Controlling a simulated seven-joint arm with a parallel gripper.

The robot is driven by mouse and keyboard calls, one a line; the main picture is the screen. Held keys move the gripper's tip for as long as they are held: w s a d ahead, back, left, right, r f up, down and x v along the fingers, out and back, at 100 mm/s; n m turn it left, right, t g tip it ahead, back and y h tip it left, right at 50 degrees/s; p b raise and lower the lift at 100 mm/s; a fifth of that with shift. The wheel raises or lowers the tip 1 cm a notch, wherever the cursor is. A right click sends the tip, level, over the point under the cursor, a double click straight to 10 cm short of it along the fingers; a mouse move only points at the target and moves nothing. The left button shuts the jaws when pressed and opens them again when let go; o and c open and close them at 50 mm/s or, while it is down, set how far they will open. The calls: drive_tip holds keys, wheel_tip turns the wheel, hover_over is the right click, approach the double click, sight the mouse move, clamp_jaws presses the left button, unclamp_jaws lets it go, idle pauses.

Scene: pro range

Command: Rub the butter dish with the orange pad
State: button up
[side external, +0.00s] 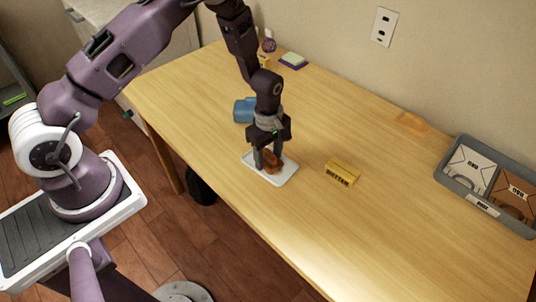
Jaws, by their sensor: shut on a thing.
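My gripper (267,162) points down and is shut on an orange-brown pad (273,167), partly hidden by the fingers. The pad is over a white shallow dish (286,176); I cannot tell whether it touches the dish.
A blue object (244,110) stands behind my gripper. A flat orange piece (411,124) lies near the wall. A grey tray (452,182) with labelled packets is at the right. Small items and a purple-green stack (293,60) are at the far end. The front right table (400,235) is clear.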

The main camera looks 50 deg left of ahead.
drive_tip(key=shift+w+d, duration=0.1)
drive_tip(key=shift+d, duration=1.1)
drive_tip(key=shift+a+r, duration=0.1)
drive_tip(key=shift+a, duration=1.85)
drive_tip(key=shift+r, duration=4.05)
